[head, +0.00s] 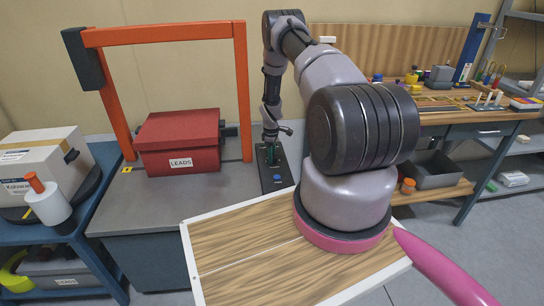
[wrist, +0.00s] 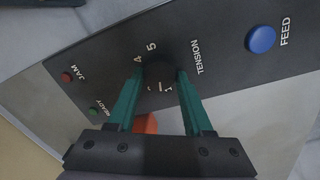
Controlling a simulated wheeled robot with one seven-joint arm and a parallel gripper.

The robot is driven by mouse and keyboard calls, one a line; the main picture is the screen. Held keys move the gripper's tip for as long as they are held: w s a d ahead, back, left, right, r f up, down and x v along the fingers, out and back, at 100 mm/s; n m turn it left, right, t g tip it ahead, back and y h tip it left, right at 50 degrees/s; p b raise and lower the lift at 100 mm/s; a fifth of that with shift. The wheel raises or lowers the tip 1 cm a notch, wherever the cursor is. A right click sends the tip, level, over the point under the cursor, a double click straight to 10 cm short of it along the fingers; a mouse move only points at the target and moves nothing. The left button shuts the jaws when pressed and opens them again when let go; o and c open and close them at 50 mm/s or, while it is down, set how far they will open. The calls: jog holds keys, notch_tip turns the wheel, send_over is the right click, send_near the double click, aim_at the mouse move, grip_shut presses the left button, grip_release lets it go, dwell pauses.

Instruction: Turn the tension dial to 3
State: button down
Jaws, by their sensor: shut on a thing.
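The tension dial (wrist: 158,74) is a dark round knob on a black control panel (wrist: 225,75). The label TENSION is printed beside it. The numbers 4 and 5 show by its far side and a 1 by its near side; other marks are partly hidden, and I cannot tell clearly where its pointer stands. My gripper (wrist: 160,76) has its teal fingers on either side of the dial and is shut on it. In the head view my gripper (head: 268,154) is over the panel (head: 270,184), and the dial is hidden there.
On the panel are a blue FEED button (wrist: 262,39), a red JAM light (wrist: 68,76) and a green READY light (wrist: 93,112). Left of the panel, a red LEADS box (head: 178,140) sits under an orange arch (head: 160,34). A white box (head: 40,165) stands on the left cart.

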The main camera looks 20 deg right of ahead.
jog(key=m, duration=0.7)
jog(key=shift+w+d, duration=0.1)
jog(key=shift+w, duration=0.05)
jog(key=m, duration=0.4)
jog(key=shift+d+m+g, duration=0.1)
jog(key=shift+m+g, duration=0.3)
jog(key=shift+m, duration=1.5)
jog(key=shift+c, duration=1.5)
grip_release()
notch_tip(320, 180, up, 11)
jog(key=shift+w+a, duration=0.15)
jog(key=shift+a, duration=0.15)
